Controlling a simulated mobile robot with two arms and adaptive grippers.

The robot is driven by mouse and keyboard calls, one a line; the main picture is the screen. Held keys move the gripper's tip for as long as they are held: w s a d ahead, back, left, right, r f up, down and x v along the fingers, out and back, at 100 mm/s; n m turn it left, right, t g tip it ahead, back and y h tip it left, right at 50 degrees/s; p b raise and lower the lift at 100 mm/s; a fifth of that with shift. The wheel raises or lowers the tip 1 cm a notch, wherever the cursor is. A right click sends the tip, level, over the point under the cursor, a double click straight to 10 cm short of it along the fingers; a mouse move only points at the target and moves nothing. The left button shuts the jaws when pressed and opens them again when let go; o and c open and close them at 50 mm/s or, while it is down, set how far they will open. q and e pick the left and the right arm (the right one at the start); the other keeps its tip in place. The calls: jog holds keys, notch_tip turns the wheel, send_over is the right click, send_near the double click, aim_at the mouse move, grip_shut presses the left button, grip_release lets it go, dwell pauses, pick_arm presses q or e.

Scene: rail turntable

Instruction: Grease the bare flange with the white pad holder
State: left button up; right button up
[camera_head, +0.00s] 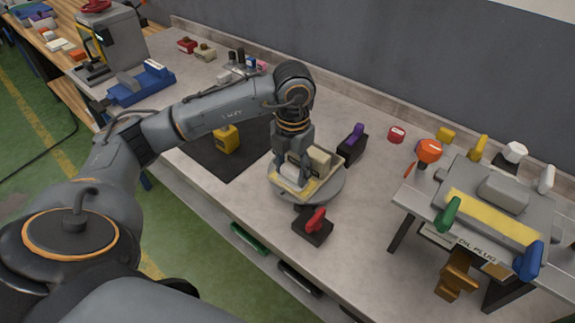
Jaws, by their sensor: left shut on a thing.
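My left gripper (293,160) points down over the round grey turntable (333,192) in the middle of the bench. It is shut on the white pad holder (292,174), which is low over the work on the turntable and partly hidden by the fingers. Whether the pad touches the surface cannot be told. The piece on the turntable has a pale yellow strip (284,187) along its near edge and a beige block (319,157) on its far side. Which flange is bare cannot be made out at this size. My right gripper is not in view.
A black block with a red lever (315,221) stands just in front of the turntable. A black holder with a purple top (352,143) is close on its right. A yellow block (227,139) sits on a dark mat (237,166). A raised grey fixture (540,205) fills the right.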

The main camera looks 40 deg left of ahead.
aim_at(305, 187)
pick_arm(q)
jog(key=shift+d, duration=0.1)
jog(key=shift+s+d, duration=0.1)
jog(key=shift+d, duration=0.85)
jog(key=shift+s+d, duration=0.1)
jog(key=shift+d, duration=0.9)
jog(key=shift+a, duration=0.1)
jog(key=shift+a, duration=1)
jog(key=shift+a+b, duration=0.65)
jog(key=shift+a, duration=0.25)
